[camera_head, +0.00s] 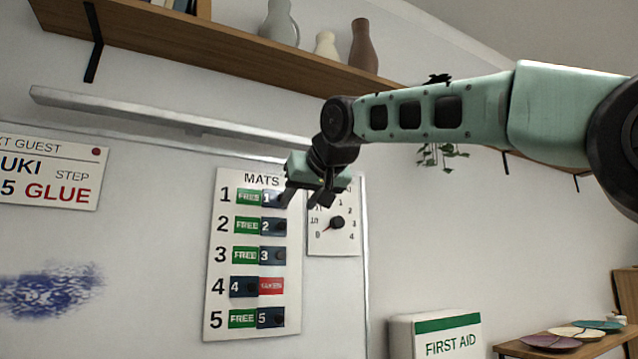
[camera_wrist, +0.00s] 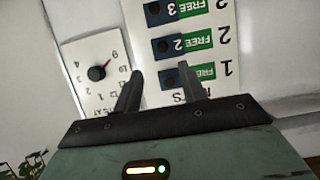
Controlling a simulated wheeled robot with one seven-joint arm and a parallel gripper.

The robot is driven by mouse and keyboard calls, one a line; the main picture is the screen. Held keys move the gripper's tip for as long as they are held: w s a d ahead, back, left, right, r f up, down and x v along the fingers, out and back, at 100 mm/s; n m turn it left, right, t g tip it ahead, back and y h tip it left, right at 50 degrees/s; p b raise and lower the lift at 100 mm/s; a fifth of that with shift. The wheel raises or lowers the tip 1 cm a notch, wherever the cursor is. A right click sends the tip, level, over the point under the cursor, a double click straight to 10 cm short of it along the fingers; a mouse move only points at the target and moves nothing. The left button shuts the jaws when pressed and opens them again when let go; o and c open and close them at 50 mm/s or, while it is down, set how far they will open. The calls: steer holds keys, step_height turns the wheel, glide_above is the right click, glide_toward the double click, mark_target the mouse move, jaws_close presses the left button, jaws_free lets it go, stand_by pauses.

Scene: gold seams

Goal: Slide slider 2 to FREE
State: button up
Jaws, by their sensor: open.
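The white MATS board (camera_head: 231,270) hangs on the wall with numbered rows. Slider 2 (camera_head: 273,226) is a navy block with a dark knob at the right of row 2, with the green FREE label (camera_head: 245,225) uncovered to its left. In the wrist view, upside down, slider 2 (camera_wrist: 165,48) shows just beyond my fingertips. My gripper (camera_head: 306,199) is open and empty in front of the board's upper right. Its fingers (camera_wrist: 159,70) frame slider 1 (camera_wrist: 168,78) in the wrist view; I cannot tell whether they touch anything.
Sliders 1, 3 and 5 (camera_head: 271,317) also sit right with FREE showing. Slider 4 (camera_head: 243,287) sits left with red TAKEN showing. A dial card (camera_head: 347,235) is right of the board. A metal rail (camera_head: 150,112) and a shelf with vases (camera_head: 230,50) are above.

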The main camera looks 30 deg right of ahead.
steer(key=b+v, duration=0.2)
steer(key=v, duration=0.7)
steer(key=shift+s, duration=0.1)
steer(key=s+a+f+n+g+y, duration=0.15)
steer(key=a+f, duration=0.35)
steer(key=f, duration=0.5)
steer(key=a+f+n+g, duration=0.2)
steer(key=a+f+g, duration=0.15)
steer(key=f, duration=0.65)
steer(key=s+a+f+n+g+y, duration=0.1)
steer(key=a+f+g, duration=0.1)
steer(key=a+f, duration=0.5)
steer(key=s+d+f+n+g+h, duration=0.1)
steer(key=s+d+f+g, duration=0.1)
steer(key=s+f, duration=0.9)
steer(key=s+d+f+n+g+h, duration=0.1)
steer(key=s+f+g, duration=0.3)
steer(key=s+f, duration=0.8)
step_height(320, 180, down, 8)
steer(key=shift+d+r+n+g+b, duration=0.15)
steer(key=shift+d+n+g+b, duration=0.15)
steer(key=shift+d+n, duration=0.35)
